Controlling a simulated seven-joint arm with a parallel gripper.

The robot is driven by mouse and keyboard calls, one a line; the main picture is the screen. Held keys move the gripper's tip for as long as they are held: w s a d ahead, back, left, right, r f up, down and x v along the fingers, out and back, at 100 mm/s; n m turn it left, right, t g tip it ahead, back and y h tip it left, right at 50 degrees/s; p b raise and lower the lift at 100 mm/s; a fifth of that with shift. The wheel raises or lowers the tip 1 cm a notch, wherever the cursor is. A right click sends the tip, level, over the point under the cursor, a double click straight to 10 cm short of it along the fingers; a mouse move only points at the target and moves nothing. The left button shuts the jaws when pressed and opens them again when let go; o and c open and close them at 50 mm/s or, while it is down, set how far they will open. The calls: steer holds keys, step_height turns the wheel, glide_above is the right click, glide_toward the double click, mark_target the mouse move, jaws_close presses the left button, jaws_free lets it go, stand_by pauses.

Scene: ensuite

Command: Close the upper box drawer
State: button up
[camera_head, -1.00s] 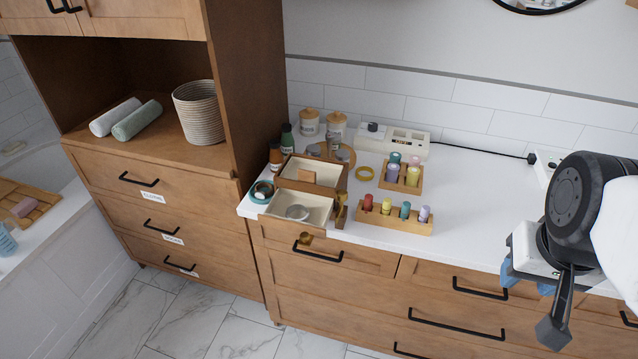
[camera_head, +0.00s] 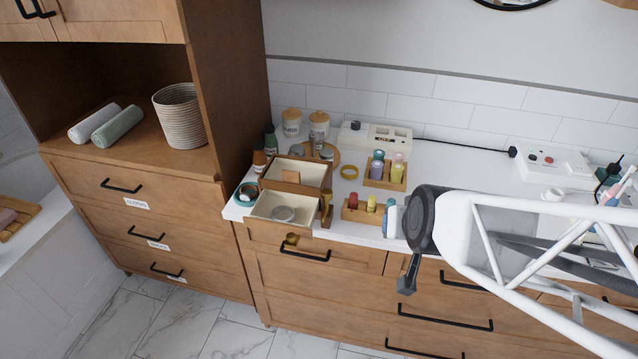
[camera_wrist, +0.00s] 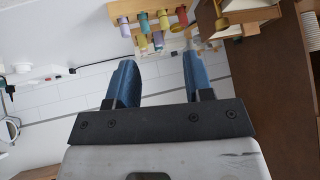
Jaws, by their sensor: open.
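The wooden drawer box (camera_head: 325,190) stands at the left end of the white counter. Its upper compartment (camera_head: 312,172) shows a pale interior with a small wooden piece in it. Below and in front, another pale drawer (camera_head: 262,209) is pulled out, with a round grey dish (camera_head: 284,213) inside. A brass knob (camera_head: 292,239) is on its front. Part of the box (camera_wrist: 250,14) shows at the wrist view's upper right. My gripper (camera_wrist: 159,60) has its blue fingers apart and empty.
A second rack (camera_head: 384,183), a yellow ring (camera_head: 349,172) and a white device (camera_head: 375,136) are behind. A teal tape roll (camera_head: 243,193) is left of the box. A tall cabinet (camera_head: 215,90) borders the left.

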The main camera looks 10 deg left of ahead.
steer(key=w+a+f+t+y, duration=0.1)
steer(key=w+a+f+t, duration=0.1)
steer(key=a+f, duration=0.35)
steer(key=n+t+y, duration=0.2)
steer(key=t+y, duration=0.1)
steer(key=t, duration=0.4)
glide_toward(292, 239)
steer(key=w, duration=0.1)
steer(key=shift+w+a+f, duration=0.1)
steer(key=shift+w+a, duration=0.05)
steer(key=shift+a, duration=0.2)
steer(key=shift+w, duration=0.1)
steer(key=shift+x, duration=3.85)
jaws_close()
